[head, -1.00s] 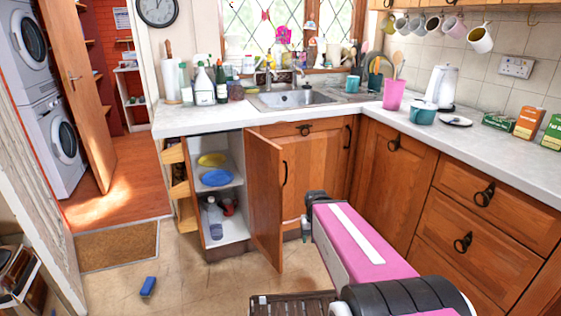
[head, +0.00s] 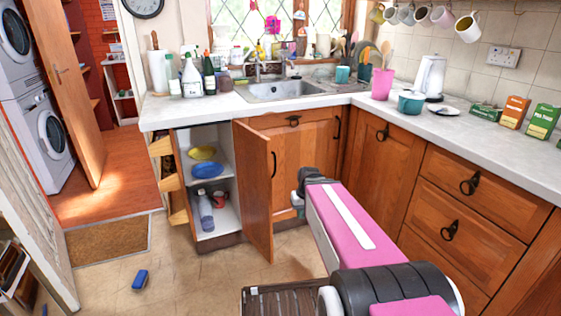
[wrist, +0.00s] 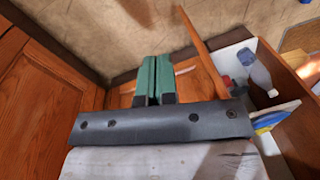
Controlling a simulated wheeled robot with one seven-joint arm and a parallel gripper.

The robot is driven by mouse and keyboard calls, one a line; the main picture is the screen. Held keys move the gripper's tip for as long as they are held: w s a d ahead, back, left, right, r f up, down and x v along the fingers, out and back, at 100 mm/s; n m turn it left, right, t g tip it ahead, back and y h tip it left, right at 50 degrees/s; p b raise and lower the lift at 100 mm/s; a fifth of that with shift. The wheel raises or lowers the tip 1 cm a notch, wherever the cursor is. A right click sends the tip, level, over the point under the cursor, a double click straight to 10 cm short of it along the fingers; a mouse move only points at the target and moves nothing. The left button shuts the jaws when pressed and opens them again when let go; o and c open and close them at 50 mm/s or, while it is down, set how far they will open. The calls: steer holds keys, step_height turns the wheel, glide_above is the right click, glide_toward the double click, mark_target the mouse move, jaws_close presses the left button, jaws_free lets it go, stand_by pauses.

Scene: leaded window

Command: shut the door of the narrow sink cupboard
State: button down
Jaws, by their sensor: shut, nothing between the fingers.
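The narrow sink cupboard (head: 221,237) stands open under the worktop, left of the sink. Its wooden door (head: 257,192) swings out toward me on the right side, with a dark handle on its outer face. In the wrist view the door (wrist: 203,55) shows nearly edge-on, right of the fingers. My gripper (head: 298,203) is right of the door, on its outer-face side, in front of the neighbouring cupboard door. In the wrist view its green fingers (wrist: 153,80) are shut and empty. A gap shows between fingers and door.
A blue object (head: 140,280) lies on the floor at left. A wooden rack (head: 163,165) hangs open left of the cupboard. Floor before the cupboard is clear.

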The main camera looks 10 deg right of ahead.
steer(key=w+d+r+n+t+y, duration=0.1)
steer(key=w+d+r+n+y, duration=0.15)
steer(key=w+r, duration=0.7)
steer(key=w+d+r+n+t+y, duration=0.1)
steer(key=w+d+r+n+y, duration=0.15)
steer(key=w+r, duration=0.7)
steer(key=s+a+f, duration=0.1)
steer(key=a+f, duration=0.5)
steer(key=a, duration=0.4)
steer(key=shift+a+f+m+y, duration=0.2)
steer(key=shift+f+m+y, duration=0.05)
steer(key=shift+m+y, duration=0.05)
steer(key=shift+s, duration=0.1)
